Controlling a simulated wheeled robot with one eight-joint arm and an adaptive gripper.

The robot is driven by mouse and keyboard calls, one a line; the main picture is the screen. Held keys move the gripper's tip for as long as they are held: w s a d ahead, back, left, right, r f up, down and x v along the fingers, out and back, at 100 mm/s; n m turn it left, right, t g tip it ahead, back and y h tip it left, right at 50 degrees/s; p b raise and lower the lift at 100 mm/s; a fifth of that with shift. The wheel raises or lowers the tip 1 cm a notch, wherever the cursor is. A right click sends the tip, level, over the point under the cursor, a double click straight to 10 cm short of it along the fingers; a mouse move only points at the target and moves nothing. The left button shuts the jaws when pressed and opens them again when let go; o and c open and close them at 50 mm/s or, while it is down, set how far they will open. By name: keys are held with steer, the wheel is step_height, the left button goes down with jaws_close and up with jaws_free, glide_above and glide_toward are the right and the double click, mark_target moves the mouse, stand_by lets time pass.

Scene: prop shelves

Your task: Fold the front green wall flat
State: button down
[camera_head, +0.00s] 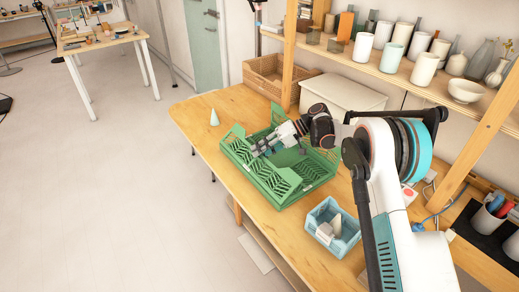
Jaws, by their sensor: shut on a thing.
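The green crate (271,194) stands on the wooden table in the middle of the view. Its front green wall (284,181) has a slatted pattern and rises inside the front rim; it looks tilted inward, though the exact angle is hard to tell. The other walls, including the back one (277,115) and the right one (322,163), appear raised. My gripper (257,151) reaches in from the right over the crate and is shut at the middle of the front wall's upper edge. The arm hides part of the crate's interior and back side.
A blue crate (318,243) with grey pieces stands near the front table edge, right of the green crate. A pale cone (214,117) stands at the left. A wicker basket (262,83) and a white box (342,95) stand behind, under a shelf of vases (425,69).

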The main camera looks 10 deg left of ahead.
steer(key=shift+w+d+f+y, duration=0.15)
steer(key=shift+f+y, duration=0.1)
steer(key=shift+y, duration=0.05)
steer(key=shift+g, duration=0.3)
steer(key=c, duration=1.6)
jaws_free()
steer(key=v, duration=1.2)
